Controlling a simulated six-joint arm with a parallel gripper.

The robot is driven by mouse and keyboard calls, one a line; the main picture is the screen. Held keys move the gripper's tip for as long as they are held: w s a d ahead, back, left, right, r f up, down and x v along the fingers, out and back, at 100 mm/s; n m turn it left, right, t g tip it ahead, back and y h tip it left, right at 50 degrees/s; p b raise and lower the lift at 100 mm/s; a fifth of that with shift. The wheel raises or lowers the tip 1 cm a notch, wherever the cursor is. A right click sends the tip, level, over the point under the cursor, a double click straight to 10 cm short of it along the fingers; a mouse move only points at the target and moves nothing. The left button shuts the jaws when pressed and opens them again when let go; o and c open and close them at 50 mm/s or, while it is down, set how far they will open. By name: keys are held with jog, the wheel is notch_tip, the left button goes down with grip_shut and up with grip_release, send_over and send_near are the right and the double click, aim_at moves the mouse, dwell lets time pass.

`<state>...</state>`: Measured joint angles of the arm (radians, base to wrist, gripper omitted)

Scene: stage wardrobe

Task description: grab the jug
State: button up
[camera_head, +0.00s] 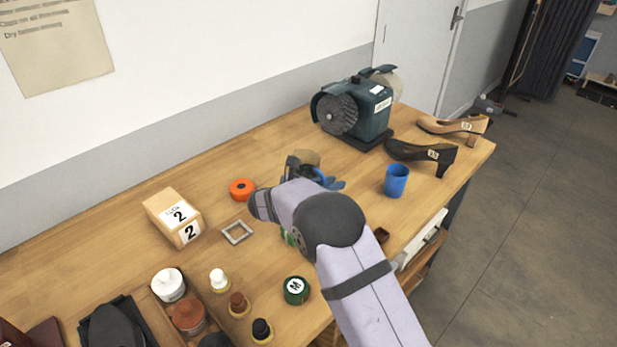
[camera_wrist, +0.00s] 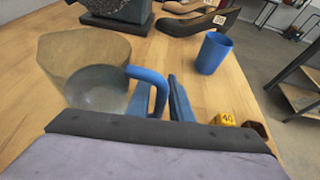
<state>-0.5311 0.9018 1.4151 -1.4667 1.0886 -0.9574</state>
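The jug (camera_wrist: 82,62) has a see-through brownish body and a blue handle. It stands upright on the workbench at the left of the wrist view; in the head view it (camera_head: 305,158) is partly hidden behind my arm. My gripper (camera_wrist: 157,84) is at the handle, with its blue fingers apart. The side of the handle appears to lie between them, closer to the right finger. I cannot tell whether either finger touches it. In the head view the fingers (camera_head: 327,180) are mostly covered by my wrist.
A blue cup (camera_head: 396,181) stands to the right of the jug. Behind are a bench grinder (camera_head: 362,112), a black shoe (camera_head: 420,152) and a tan shoe (camera_head: 452,125). An orange disc (camera_head: 241,188) and a box (camera_head: 174,217) lie left. A yellow block (camera_wrist: 226,119) is near my gripper.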

grip_shut()
jog(key=shift+r, duration=0.25)
notch_tip(320, 180, up, 10)
jog(key=b, duration=0.1)
jog(key=shift+f, duration=0.25)
dwell(0.9)
